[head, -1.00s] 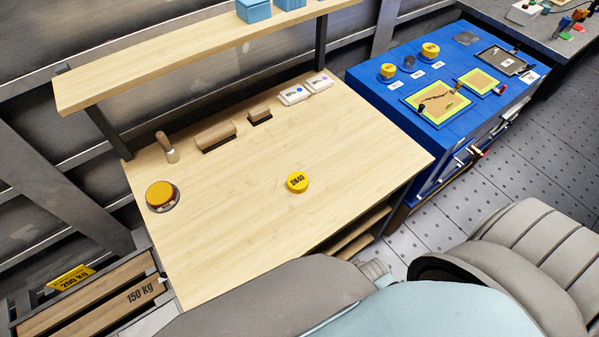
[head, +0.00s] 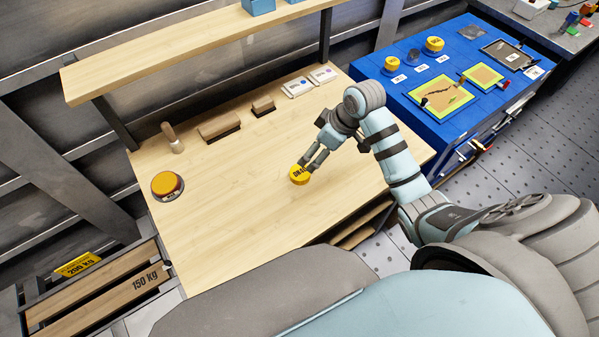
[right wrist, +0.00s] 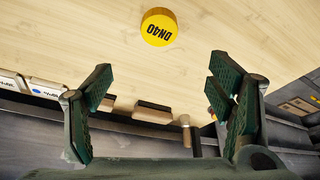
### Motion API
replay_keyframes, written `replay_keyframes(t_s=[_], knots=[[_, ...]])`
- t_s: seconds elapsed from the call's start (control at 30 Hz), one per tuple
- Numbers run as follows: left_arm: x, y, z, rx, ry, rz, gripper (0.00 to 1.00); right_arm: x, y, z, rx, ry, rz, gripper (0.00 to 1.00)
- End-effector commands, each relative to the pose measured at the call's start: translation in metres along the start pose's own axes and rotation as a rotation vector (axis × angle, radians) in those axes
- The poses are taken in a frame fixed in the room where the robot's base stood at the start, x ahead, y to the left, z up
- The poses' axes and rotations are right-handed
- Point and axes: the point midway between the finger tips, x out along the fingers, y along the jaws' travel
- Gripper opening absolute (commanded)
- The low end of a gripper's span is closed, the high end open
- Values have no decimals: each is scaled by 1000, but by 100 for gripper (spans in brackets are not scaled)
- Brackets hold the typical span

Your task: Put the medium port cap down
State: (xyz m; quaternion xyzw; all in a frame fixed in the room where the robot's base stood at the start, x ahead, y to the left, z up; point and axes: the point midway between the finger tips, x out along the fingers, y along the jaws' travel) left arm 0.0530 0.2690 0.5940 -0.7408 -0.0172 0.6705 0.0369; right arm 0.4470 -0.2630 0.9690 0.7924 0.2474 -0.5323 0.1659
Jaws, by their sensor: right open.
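A round yellow cap marked DN40 (head: 299,176) rests on the wooden workbench (head: 235,240), right of its middle. It also shows in the right wrist view (right wrist: 159,27), its label facing up. My right gripper (head: 310,166) is just by the cap in the head view, its fingers reaching down towards it. In the right wrist view the gripper (right wrist: 160,82) is open, with nothing between its fingers and the cap apart from them, towards the top of the picture. My left gripper is not in view.
A yellow-topped round button (head: 166,185) sits at the bench's left. A stamp-like tool (head: 173,138), brushes (head: 219,127) and white cards (head: 298,87) line the back under a shelf (head: 200,50). A blue cabinet (head: 430,128) at right carries more yellow caps (head: 434,45). The bench front is clear.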

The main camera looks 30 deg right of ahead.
Motion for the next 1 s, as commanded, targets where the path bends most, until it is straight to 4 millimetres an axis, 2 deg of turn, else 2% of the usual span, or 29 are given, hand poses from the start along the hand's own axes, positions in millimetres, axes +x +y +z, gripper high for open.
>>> replay_keyframes(t_s=[0.07,0.3,0.47,0.6,0.7,0.93,0.97,1.0], knots=[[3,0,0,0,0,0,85,10,2,-4,-5,4,-8,75],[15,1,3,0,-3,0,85,73,1,-2,-5,3,-8,75],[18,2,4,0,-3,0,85,94,2,-1,-6,3,-6,75],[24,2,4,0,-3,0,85,120,2,8,-5,1,-7,75],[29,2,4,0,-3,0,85,137,2,8,-5,4,-6,75],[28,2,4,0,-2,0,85,141,2,7,-6,4,-3,75],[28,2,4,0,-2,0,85,141,2,8,-6,4,-3,74],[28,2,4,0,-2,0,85,141,2,8,-6,4,-3,67]])
